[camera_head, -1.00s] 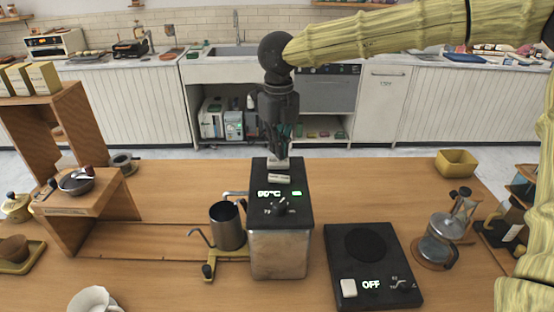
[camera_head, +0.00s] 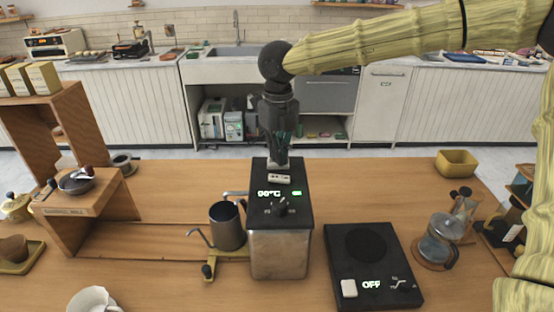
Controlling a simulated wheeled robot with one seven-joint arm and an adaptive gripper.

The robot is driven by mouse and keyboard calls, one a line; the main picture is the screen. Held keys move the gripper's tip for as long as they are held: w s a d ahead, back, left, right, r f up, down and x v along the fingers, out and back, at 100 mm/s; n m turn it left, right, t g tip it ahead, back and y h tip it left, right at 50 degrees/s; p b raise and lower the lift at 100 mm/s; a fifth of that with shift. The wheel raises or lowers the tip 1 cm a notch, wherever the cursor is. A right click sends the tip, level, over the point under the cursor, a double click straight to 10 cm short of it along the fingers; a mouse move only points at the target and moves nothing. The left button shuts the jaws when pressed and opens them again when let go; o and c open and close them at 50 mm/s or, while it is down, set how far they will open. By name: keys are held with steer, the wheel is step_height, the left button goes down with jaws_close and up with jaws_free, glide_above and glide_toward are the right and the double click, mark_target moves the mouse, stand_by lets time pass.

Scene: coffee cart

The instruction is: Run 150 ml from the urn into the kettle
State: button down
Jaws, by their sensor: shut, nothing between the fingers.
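The urn (camera_head: 280,252) is a metal box with a black top, standing in the middle of the wooden table. Its top carries a lit display (camera_head: 270,193) reading about 98°C, a small pale button or switch (camera_head: 279,179) and a dark knob (camera_head: 281,208). My gripper (camera_head: 278,166) is shut and points down at the back of the urn's top. Whether its tips touch the top is unclear.
A black hot plate (camera_head: 374,285) reading OFF stands right of the urn. A glass pot (camera_head: 437,247) stands farther right. A wooden stand (camera_head: 90,205) is at left and a white cup (camera_head: 93,301) at front left. A yellow bin (camera_head: 456,163) is at back right.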

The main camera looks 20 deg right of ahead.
steer(key=shift+f, duration=0.2)
steer(key=shift+r, duration=0.1)
steer(key=shift+r+p, duration=1.25)
steer(key=shift+p, duration=0.1)
steer(key=shift+f, duration=1.35)
stand_by(1.2)
steer(key=shift+r+p, duration=1.15)
steer(key=shift+r, duration=0.15)
steer(key=shift+f, duration=0.95)
stand_by(1.5)
